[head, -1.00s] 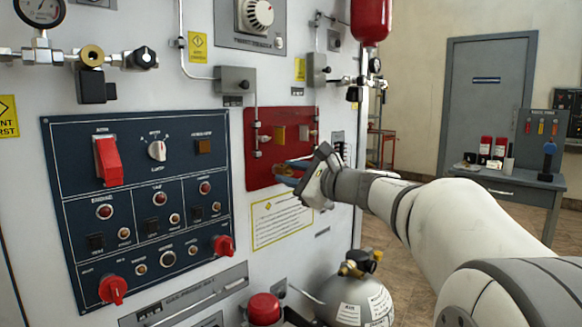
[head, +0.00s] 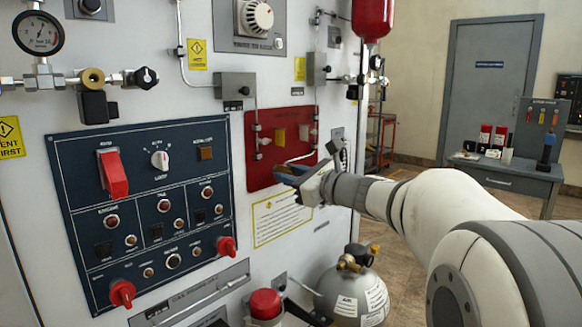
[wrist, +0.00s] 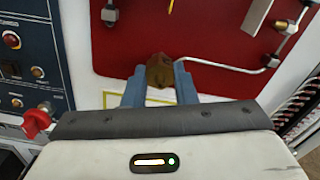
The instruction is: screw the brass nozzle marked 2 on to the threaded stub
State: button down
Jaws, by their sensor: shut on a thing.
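My gripper (head: 292,173) is in front of the lower part of the red panel (head: 262,178) on the machine's face. In the wrist view the blue fingers of my gripper (wrist: 160,80) are shut on a brass piece, the nozzle (wrist: 159,68). Its number mark cannot be read. A thin bent metal tube (wrist: 240,69) runs on the red panel just beyond and to the right of the nozzle, and its left end is near the nozzle. I cannot tell whether they touch. The threaded stub cannot be made out clearly.
A dark blue control panel (head: 140,262) with red switches and knobs is left of my gripper. A yellow-bordered notice (head: 281,217) is below the red panel. A grey cylinder (head: 352,298) stands below, and a desk (head: 500,178) with small items is at the back right.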

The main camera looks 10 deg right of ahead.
jog(key=shift+r+m+p, duration=0.15)
jog(key=shift+m+p, duration=0.35)
jog(key=shift+p, duration=0.15)
jog(key=c, duration=1.2)
grip_release()
jog(key=shift+o, duration=0.2)
jog(key=s+d+n+b, duration=0.1)
jog(key=b, duration=0.1)
jog(key=s+d+n+b, duration=0.1)
jog(key=s+n+b, duration=0.1)
jog(key=b, duration=0.1)
jog(key=shift+d, duration=0.1)
